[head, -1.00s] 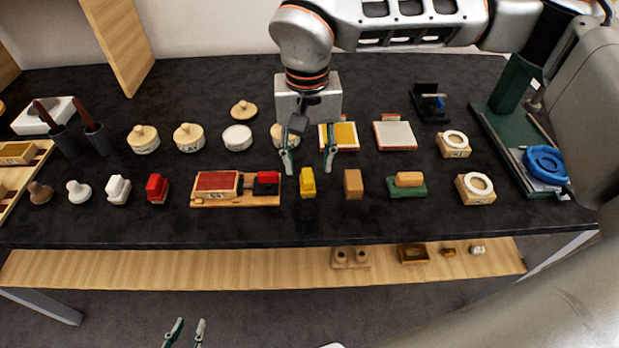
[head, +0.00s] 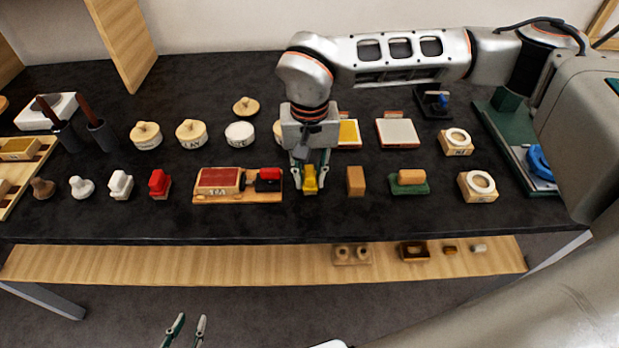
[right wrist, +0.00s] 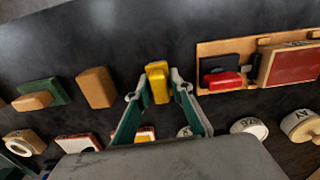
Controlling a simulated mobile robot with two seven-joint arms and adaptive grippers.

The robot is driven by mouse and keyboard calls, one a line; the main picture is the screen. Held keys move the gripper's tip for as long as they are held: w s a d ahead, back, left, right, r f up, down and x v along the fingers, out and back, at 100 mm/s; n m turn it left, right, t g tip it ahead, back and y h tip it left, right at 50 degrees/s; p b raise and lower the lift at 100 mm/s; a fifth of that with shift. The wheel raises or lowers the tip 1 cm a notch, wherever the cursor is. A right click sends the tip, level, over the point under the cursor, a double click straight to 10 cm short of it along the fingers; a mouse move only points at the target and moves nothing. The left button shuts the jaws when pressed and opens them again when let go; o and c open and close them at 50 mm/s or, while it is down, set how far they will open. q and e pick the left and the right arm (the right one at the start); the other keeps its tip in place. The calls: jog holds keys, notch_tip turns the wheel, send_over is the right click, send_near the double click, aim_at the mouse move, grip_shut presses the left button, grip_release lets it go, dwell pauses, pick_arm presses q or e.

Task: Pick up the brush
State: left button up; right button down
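A small yellow block-shaped piece (head: 310,180) stands upright near the front of the dark table; it also shows in the right wrist view (right wrist: 158,83). I cannot tell whether it is the brush. My right gripper (head: 310,186) is lowered over it, a finger on either side, and looks partly open with small gaps; contact is hard to judge. Its fingers also show in the right wrist view (right wrist: 158,88). Two brown handles (head: 88,115) stick up from dark cups at the left. My left gripper (head: 188,323) is open and empty, low in front of the table.
A board with a red pad (head: 217,178) lies just left of the yellow piece, and a tan block (head: 355,181) stands just right. Behind are round lidded pots (head: 191,133) and a white-topped pad (head: 397,132). A wooden shelf (head: 200,265) runs below the dark tabletop (head: 240,222).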

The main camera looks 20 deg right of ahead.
aim_at(309, 170)
dwell(0.3)
notch_tip(309, 170, up, 20)
jog(key=p, duration=0.1)
dwell(0.4)
jog(key=c, duration=2.8)
grip_release()
jog(key=shift+w, duration=0.1)
